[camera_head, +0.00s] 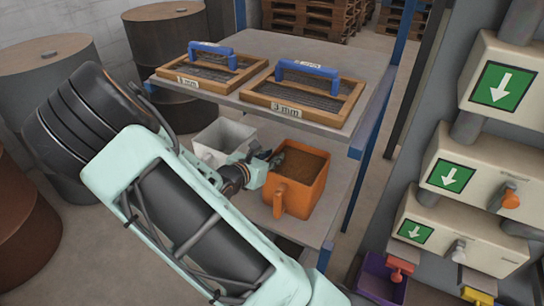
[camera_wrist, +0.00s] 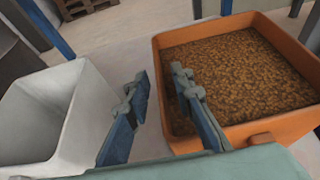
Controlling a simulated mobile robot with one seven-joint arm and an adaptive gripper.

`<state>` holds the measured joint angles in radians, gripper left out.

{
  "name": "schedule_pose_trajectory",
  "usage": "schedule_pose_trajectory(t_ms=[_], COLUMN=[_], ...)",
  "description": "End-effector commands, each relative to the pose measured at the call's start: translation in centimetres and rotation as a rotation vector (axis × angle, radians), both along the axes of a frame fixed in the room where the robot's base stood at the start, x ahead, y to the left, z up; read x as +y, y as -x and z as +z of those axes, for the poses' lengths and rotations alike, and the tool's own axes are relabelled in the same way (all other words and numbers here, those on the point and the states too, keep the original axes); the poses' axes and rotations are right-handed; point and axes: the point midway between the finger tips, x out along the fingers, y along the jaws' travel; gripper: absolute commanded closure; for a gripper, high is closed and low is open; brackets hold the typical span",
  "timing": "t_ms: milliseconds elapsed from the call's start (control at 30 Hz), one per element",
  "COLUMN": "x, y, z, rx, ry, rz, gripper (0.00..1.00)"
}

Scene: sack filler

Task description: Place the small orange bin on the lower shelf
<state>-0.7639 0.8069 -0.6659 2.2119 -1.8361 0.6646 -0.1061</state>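The small orange bin (camera_head: 306,200), filled with brown grain-like material, is at the lower shelf (camera_head: 330,228), at its right part. It appears to rest on the shelf, with its handle toward the camera. In the wrist view the orange bin (camera_wrist: 290,128) fills the right side. My gripper (camera_head: 268,156) is at the bin's left rim. In the wrist view my gripper (camera_wrist: 159,75) is open, with one finger outside the bin's left wall and the other over its inside. A gap shows between the fingers; contact with the wall cannot be told.
A white bin (camera_head: 222,134) stands left of the orange bin. The upper shelf (camera_head: 300,44) holds two wooden sieves with blue handles, close above. A blue post (camera_head: 368,165) stands at the right. A dispenser panel (camera_head: 468,170) is further right; drums stand at the left.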

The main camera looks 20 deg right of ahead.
Motion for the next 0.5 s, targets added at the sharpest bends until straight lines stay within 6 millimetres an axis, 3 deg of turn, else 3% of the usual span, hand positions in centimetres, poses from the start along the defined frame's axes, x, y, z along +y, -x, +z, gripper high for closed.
schedule_pose_trajectory(t_ms=[167, 500], x=[0.9, 6.2], y=[0.5, 4.5], z=[0.9, 3.7], rx=[-0.001, 0.0], ry=[-0.002, -0.003], rz=[0.002, 0.004], gripper=[0.78, 0.78])
